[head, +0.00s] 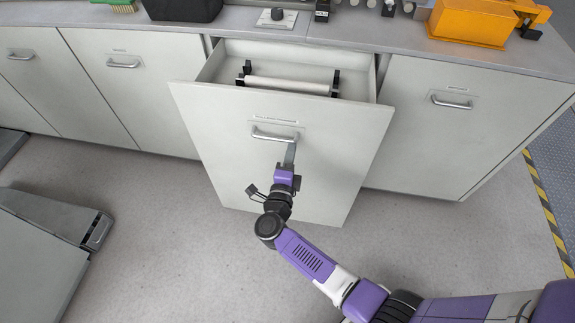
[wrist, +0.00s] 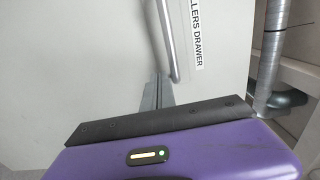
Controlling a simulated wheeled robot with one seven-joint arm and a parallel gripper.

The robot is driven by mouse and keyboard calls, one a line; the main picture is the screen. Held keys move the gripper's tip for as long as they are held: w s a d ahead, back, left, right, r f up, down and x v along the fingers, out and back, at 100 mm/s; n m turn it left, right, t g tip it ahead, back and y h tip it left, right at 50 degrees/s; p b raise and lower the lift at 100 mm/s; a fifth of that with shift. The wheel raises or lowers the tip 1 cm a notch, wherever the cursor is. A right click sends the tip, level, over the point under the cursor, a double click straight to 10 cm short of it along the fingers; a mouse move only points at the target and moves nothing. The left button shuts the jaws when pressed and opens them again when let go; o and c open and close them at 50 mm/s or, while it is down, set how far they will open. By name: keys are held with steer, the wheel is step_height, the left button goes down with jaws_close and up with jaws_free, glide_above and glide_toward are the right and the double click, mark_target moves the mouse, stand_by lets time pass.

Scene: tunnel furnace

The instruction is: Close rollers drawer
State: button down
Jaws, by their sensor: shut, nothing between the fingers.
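The rollers drawer (head: 285,165) is pulled out from the cabinet row in the head view, with a tall white front and a metal bar handle (head: 275,135). Its open top shows a white roller (head: 288,85) on dark supports. My gripper (head: 291,148) is shut, with its fingertips at the drawer front just below the right end of the handle. In the wrist view, my fingers (wrist: 158,92) lie beside the handle (wrist: 170,40), near the label reading "LLERS DRAWER" (wrist: 193,30). I cannot tell whether they touch the front or handle.
Closed white cabinets (head: 120,90) stand to the left and another (head: 455,120) to the right. The worktop (head: 350,25) holds a yellow-orange machine (head: 470,20) and a black box. A grey metal object (head: 50,245) stands at the left. Floor before the drawer is clear.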

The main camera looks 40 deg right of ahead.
steer(key=shift+x, duration=1.25)
steer(key=b+x, duration=1.3)
steer(key=x, duration=1.3)
steer(key=shift+w+d+r+b, duration=0.2)
steer(key=shift+d+r+b, duration=0.05)
steer(key=shift+b, duration=0.15)
steer(key=shift+d+r, duration=0.1)
steer(key=shift+s, duration=0.1)
